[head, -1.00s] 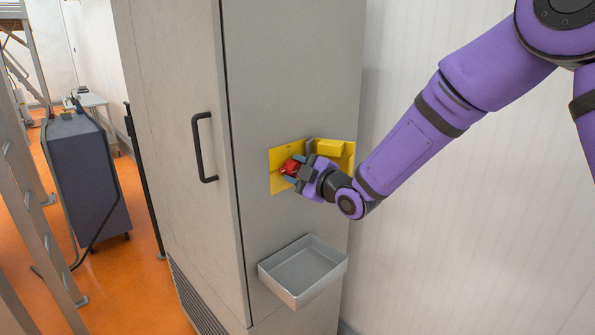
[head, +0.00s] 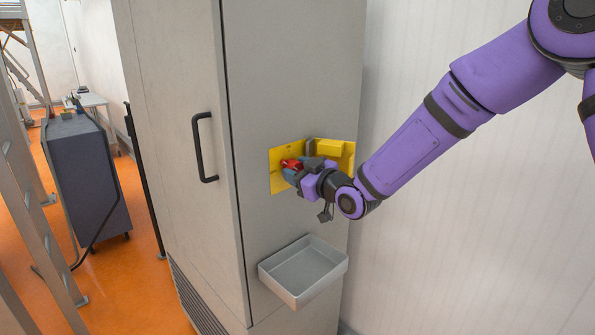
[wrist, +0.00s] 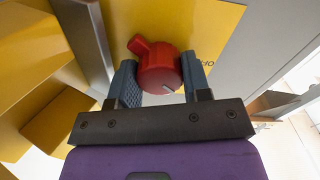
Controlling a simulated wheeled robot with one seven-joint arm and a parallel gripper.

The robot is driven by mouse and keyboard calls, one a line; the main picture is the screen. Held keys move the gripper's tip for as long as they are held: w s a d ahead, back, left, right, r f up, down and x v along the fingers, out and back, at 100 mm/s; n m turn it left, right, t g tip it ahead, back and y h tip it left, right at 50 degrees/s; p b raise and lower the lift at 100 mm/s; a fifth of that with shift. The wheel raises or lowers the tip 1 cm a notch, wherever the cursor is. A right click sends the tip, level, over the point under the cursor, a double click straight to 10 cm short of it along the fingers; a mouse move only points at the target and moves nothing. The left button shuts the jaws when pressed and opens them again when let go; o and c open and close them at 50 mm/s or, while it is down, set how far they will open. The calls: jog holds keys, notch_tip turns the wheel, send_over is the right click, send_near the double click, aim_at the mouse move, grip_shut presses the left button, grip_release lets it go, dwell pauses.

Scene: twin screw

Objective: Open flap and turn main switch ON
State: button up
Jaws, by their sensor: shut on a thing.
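The main switch is a red rotary knob (wrist: 158,68) with a side lever and a white mark, on a yellow plate (wrist: 200,25). In the head view the red knob (head: 291,163) is partly covered by my gripper. My gripper (wrist: 157,82) is shut on the knob, with one blue-grey finger on each side of it. In the head view my gripper (head: 297,175) is at the yellow plate (head: 277,180). A yellow flap (head: 329,147) stands out from the plate beside the knob. In the wrist view a yellow block-like part (wrist: 55,118) is at the left.
A grey cabinet (head: 170,100) with a black handle (head: 201,146) stands left of the plate. A grey open tray (head: 303,270) sticks out below it. A dark blue cart (head: 88,180) stands on the orange floor at the left.

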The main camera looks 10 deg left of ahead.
jog(key=m, duration=0.4)
jog(key=shift+d+m, duration=0.1)
jog(key=shift+m, duration=0.3)
jog(key=m, duration=0.5)
jog(key=shift+f, duration=0.1)
jog(key=shift+s+m, duration=0.1)
jog(key=shift+m, duration=0.2)
jog(key=o, duration=0.9)
jog(key=v, duration=1)
jog(key=shift+s+d, duration=0.2)
jog(key=shift+s, duration=0.05)
